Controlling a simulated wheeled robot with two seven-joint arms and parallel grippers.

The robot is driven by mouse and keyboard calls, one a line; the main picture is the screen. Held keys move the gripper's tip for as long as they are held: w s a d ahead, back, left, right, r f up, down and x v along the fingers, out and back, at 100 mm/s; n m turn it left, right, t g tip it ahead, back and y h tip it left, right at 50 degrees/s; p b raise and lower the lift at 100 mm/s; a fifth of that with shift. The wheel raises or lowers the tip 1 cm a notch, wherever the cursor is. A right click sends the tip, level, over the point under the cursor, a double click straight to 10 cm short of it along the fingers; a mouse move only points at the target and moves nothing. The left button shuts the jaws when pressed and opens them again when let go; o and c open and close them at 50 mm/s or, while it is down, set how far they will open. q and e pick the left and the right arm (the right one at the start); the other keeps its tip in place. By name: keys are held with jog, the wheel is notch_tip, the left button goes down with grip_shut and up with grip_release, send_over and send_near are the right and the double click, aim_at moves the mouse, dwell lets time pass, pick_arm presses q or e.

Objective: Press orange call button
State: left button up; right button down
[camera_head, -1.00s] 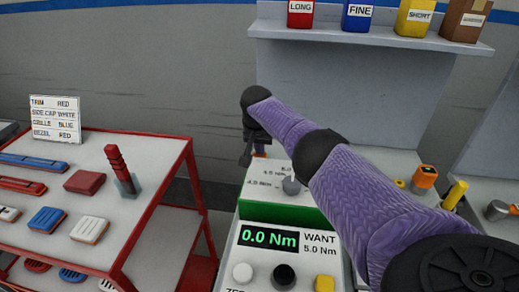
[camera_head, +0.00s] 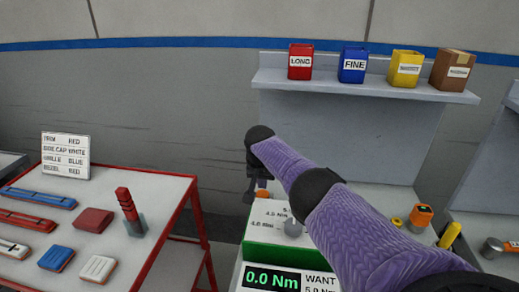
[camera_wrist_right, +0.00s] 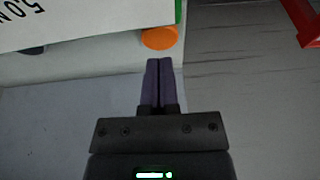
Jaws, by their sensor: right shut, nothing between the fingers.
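The orange call button (camera_wrist_right: 159,37) is a round orange disc in the right wrist view, just beyond the fingertips beside a white box. In the head view a small orange patch (camera_head: 262,193), likely the button, is partly hidden by my right gripper (camera_head: 250,190). The right gripper also shows in the wrist view (camera_wrist_right: 158,62), with its fingers shut together and empty. Its tips point towards the button's near edge, and a small gap seems to separate them. I cannot tell the depth. My left gripper is out of view.
The torque tester (camera_head: 272,278) reads 0.0 Nm. A red-framed cart (camera_head: 165,190) with coloured parts stands at left. A shelf (camera_head: 370,90) holds several labelled bins. An orange-topped tool (camera_head: 420,215) lies right of my arm. Bare wall lies behind the gripper.

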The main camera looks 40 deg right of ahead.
pick_arm(q)
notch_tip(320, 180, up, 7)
jog(key=p, duration=0.5)
pick_arm(e)
jog(key=v, duration=1)
jog(key=shift+r, duration=0.3)
pick_arm(q)
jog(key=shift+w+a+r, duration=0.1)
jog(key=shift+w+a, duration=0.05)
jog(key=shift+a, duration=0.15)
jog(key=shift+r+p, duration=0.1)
jog(key=shift+p, duration=0.2)
